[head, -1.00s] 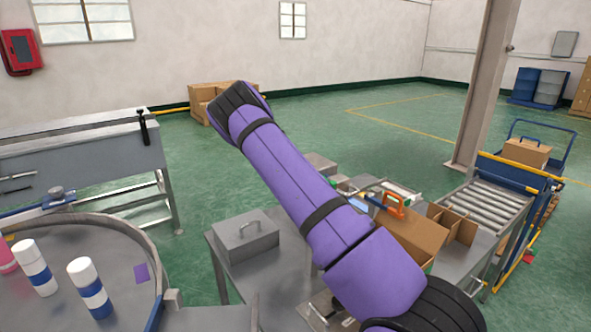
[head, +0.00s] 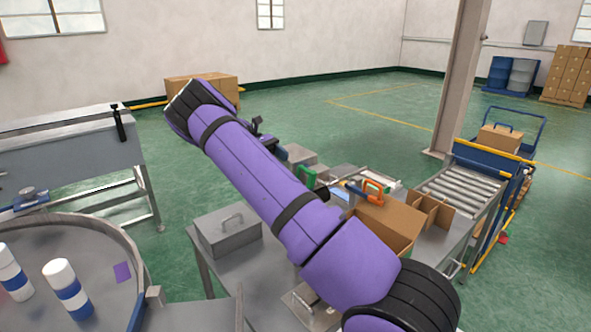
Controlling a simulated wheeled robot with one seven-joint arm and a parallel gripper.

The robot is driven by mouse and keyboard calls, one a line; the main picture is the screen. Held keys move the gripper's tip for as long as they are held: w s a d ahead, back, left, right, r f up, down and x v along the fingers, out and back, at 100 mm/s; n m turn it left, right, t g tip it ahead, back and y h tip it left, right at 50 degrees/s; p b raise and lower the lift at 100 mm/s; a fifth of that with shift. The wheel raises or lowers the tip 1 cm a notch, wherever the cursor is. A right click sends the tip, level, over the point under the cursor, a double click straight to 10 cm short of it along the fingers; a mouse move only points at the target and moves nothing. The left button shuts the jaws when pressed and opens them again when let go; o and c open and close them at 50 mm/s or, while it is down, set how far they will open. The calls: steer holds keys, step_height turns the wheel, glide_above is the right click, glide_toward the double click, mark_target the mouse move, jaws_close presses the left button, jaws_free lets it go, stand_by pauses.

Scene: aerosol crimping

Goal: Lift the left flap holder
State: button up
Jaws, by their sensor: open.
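A cardboard box (head: 385,224) stands open on the metal table, right of my purple arm. An orange clip-like holder (head: 373,189) sits at the box's upper edge. A green clip-like holder (head: 306,177) shows to its left, just beyond my arm and partly hidden by it. It is the leftmost of the two; I cannot tell what it touches. My gripper is not visible; my arm's upper links cross the middle of the view. A small dark part shows behind the arm, too hidden to identify.
A lidded metal box (head: 229,232) is on the table's left part. A cardboard divider (head: 432,211) stands beside the open box, near a roller conveyor (head: 459,190). A round metal turntable (head: 100,232) with blue-and-white cans (head: 67,289) is at lower left.

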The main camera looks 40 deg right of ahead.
steer(key=s+a+r+t+y, duration=0.1)
steer(key=s+a+r+t, duration=0.5)
steer(key=s+r, duration=0.3)
steer(key=s+a+r+t+y, duration=0.1)
steer(key=s+a+r+t, duration=0.5)
steer(key=s+r, duration=0.25)
steer(key=s+a+r+t, duration=0.3)
steer(key=s+a+t, duration=0.35)
steer(key=s, duration=0.45)
steer(key=m+g, duration=0.2)
steer(key=g, duration=0.6)
glide_above(313, 178)
steer(key=w, duration=0.5)
steer(key=f, duration=1.1)
steer(key=shift+s+d+f, duration=0.15)
steer(key=shift+s+d, duration=0.1)
steer(key=shift+d+f, duration=0.15)
steer(key=shift+f, duration=0.2)
steer(key=x, duration=1)
steer(key=shift+s+f, duration=0.15)
steer(key=shift+c, duration=0.2)
jaws_close()
